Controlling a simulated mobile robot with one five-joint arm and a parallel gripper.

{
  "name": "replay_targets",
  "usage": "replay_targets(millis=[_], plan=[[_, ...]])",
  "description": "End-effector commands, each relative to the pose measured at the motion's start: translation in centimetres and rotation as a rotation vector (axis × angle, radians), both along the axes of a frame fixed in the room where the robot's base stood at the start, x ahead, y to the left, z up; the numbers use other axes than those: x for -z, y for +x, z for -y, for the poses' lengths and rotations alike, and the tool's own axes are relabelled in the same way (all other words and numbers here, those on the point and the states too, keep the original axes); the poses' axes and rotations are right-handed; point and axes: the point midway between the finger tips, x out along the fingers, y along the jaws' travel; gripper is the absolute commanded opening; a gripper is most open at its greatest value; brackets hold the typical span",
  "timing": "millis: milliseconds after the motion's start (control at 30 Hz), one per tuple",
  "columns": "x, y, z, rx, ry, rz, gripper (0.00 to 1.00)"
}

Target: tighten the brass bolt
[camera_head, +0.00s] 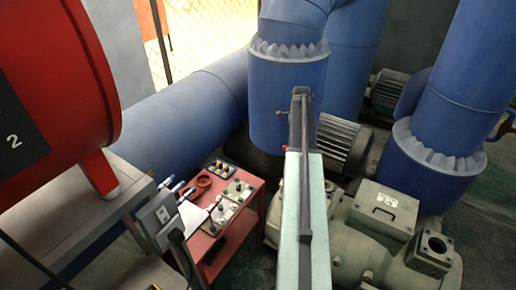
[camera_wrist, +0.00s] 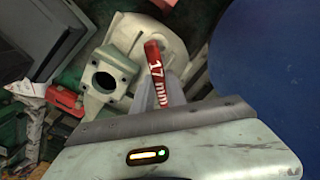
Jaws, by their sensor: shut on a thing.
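My gripper (camera_wrist: 170,92) is shut on a red tool marked "17 mm" (camera_wrist: 154,68), seen in the wrist view. The tool's label faces the camera and its red end sticks out past the fingers; its working end cannot be made out. In the head view my arm reaches up the middle, and its far end (camera_head: 301,94) is in front of a blue upright pipe (camera_head: 270,88). I cannot make out the brass bolt for sure in either view.
A red cart (camera_head: 252,212) with small boxes and tools stands left of my arm. Pale green compressor housing (camera_head: 385,212) is at the right, with a motor (camera_head: 338,140) behind it. A large red tank (camera_head: 50,75) and a grey bench (camera_head: 70,222) fill the left.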

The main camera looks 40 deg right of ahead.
Motion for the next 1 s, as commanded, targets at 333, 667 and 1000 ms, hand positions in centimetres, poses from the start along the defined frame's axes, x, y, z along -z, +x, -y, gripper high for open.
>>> replay_targets(millis=[333, 667, 1000], plan=[[1.8, -11.9, 10.0, 0.204, 0.0, 0.0, 0.0], [2.1, -13.7, 11.0, 0.231, 0.0, 0.0, 0.0], [5.5, -13.7, 11.0, 0.231, 0.0, 0.0, 0.0]])
